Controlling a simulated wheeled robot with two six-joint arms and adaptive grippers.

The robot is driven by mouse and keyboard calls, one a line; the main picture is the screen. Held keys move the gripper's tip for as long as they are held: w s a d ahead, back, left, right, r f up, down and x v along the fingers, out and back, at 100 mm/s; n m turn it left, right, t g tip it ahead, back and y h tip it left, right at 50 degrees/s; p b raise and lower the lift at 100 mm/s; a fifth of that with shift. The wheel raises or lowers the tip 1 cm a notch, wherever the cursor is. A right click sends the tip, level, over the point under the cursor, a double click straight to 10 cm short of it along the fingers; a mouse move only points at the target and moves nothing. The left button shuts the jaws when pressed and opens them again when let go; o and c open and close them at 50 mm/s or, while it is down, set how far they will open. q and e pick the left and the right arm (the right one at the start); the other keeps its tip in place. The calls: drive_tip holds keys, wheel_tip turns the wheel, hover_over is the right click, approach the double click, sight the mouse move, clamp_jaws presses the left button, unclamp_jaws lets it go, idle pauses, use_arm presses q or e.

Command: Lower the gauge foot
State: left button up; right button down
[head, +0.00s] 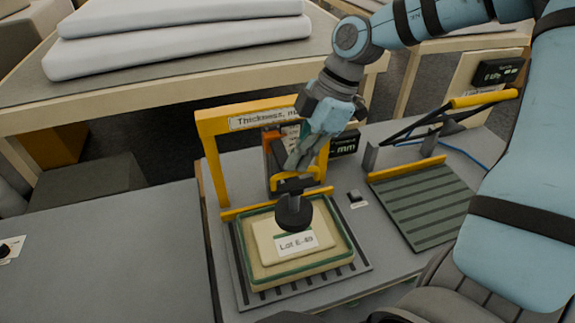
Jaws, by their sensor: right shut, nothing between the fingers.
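The thickness gauge has a yellow frame (211,150) with a sign reading "Thickness, m…", the rest covered by my gripper. Its round black foot (293,214) hangs below a dark bracket, over the pale pad labelled "Lot E-49" (283,248). I cannot tell whether the foot touches the pad. My right gripper (290,165) is shut and empty, just above the foot, at the yellow handle bar (309,182). Whether the fingers touch the bar is unclear. Part of the gauge column and the display (344,144) are hidden by the gripper. My left gripper is out of view.
The pad lies in a green-edged stack on a slatted dark plate (361,268). A small black button (354,195) stands to the right. A ribbed green plate (425,205) with a yellow-handled lever (484,98) is further right. White wadding (180,45) lies on the rear table.

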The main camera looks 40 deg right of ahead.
drive_tip(key=shift+f+b, duration=0.5)
drive_tip(key=shift+f, duration=0.25)
wheel_tip(320, 180, up, 8)
drive_tip(key=p, duration=0.5)
drive_tip(key=shift+f, duration=0.25)
drive_tip(key=shift+f, duration=0.15)
